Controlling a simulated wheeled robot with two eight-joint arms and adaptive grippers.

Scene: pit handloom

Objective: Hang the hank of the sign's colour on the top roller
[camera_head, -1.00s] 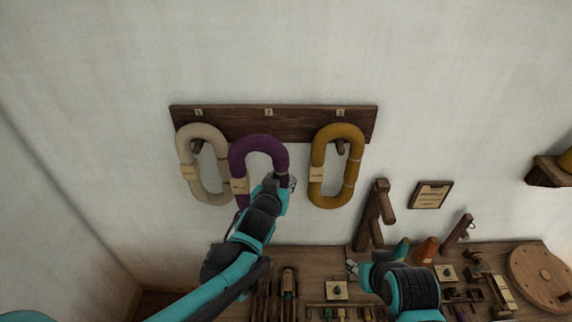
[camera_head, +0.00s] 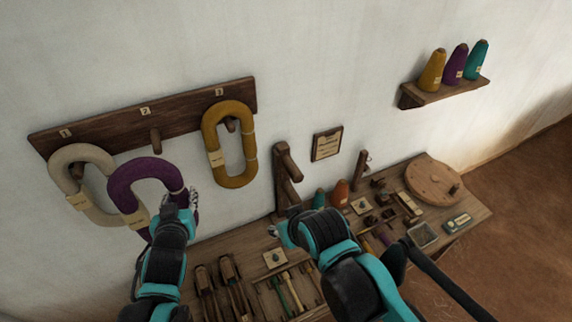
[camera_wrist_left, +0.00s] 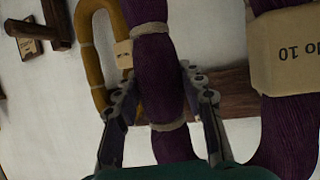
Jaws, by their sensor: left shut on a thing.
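A purple hank (camera_head: 146,180) hangs in my left gripper (camera_head: 191,198), in front of the wall rack and clear of the bare middle peg (camera_head: 155,141). In the left wrist view the gripper's fingers (camera_wrist_left: 163,92) stand on both sides of the purple strand (camera_wrist_left: 160,75), between two pale ties. A cream hank (camera_head: 62,180) hangs at the rack's left, partly behind the purple one. A mustard hank (camera_head: 211,145) hangs on the right peg. My right gripper (camera_head: 276,232) is over the bench; its finger opening is unclear. I cannot identify a top roller or a coloured sign.
The dark rack (camera_head: 110,125) bears labels 1 to 3. A framed card (camera_head: 326,144) has unreadable writing. A wooden post (camera_head: 286,190) rises from the cluttered bench (camera_head: 215,245). A shelf (camera_head: 440,95) holds mustard, purple and teal cones. Floor is free at right.

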